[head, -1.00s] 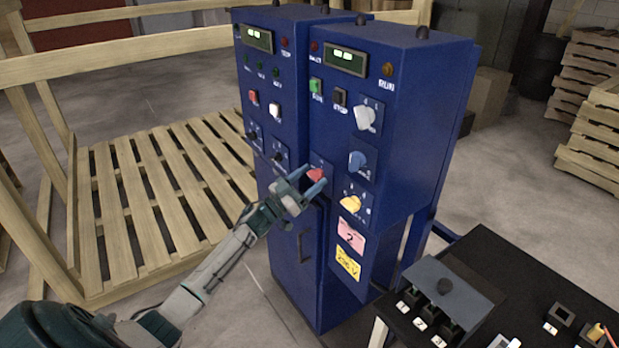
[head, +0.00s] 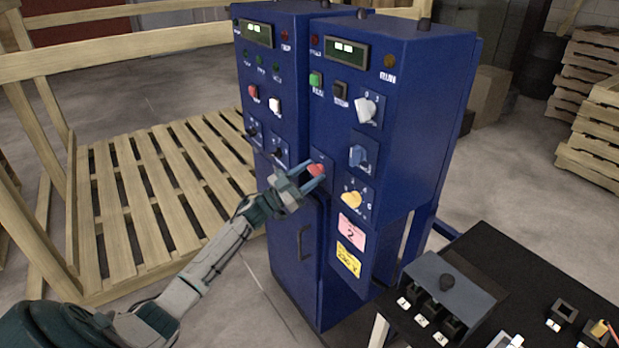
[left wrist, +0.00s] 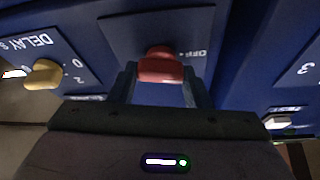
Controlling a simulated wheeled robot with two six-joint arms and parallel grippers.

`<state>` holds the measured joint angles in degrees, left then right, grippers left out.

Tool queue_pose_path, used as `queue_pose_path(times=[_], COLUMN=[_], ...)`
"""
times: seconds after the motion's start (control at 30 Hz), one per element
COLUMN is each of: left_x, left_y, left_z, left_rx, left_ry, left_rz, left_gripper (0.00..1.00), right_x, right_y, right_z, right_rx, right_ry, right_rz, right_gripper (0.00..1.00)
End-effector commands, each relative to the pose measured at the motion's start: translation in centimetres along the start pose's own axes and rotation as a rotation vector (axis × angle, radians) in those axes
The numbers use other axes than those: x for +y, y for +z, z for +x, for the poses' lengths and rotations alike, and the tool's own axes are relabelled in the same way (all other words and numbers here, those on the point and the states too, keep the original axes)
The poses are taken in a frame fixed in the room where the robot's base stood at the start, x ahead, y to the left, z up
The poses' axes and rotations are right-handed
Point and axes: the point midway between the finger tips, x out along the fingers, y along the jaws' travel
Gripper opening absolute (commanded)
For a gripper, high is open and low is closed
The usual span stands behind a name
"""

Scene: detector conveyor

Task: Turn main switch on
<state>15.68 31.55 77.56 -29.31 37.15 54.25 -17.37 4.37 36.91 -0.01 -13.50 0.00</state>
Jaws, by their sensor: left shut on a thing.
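The main switch is a red knob (head: 317,170) on a dark plate (head: 324,186), low on the blue control cabinet (head: 420,120). It also shows in the left wrist view as a red knob (left wrist: 160,66) with the label OFF to its right. My left gripper (head: 312,175) is at the knob, its two fingers on either side of it. In the left wrist view the left gripper (left wrist: 160,80) is shut on the red knob. The knob's exact angle is hard to tell. My right gripper is not in view.
To the knob's right are a white knob (head: 367,110), a blue knob (head: 358,155) and a yellow knob (head: 351,199). A cabinet door handle (head: 305,243) is below. A black table (head: 510,270) with switch boxes stands at lower right. Wooden pallets (head: 150,200) lie at left.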

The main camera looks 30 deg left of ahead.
Motion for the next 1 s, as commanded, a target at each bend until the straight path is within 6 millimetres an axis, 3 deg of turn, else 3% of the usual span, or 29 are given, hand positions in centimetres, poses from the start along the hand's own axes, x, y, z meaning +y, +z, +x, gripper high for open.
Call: queue_pose_path(times=[0.4,1.0], left_x=[-0.1,-0.2], left_y=[0.1,0.0], left_z=[-0.1,0.0], left_rx=[0.001,0.001], left_ry=[0.150,0.367], left_rz=[0.365,0.888], left_gripper=[0.21,0.21], right_x=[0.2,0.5], right_y=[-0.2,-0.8], right_z=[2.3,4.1], right_rx=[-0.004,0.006], right_ry=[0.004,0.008], right_rz=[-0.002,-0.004], right_gripper=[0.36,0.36])
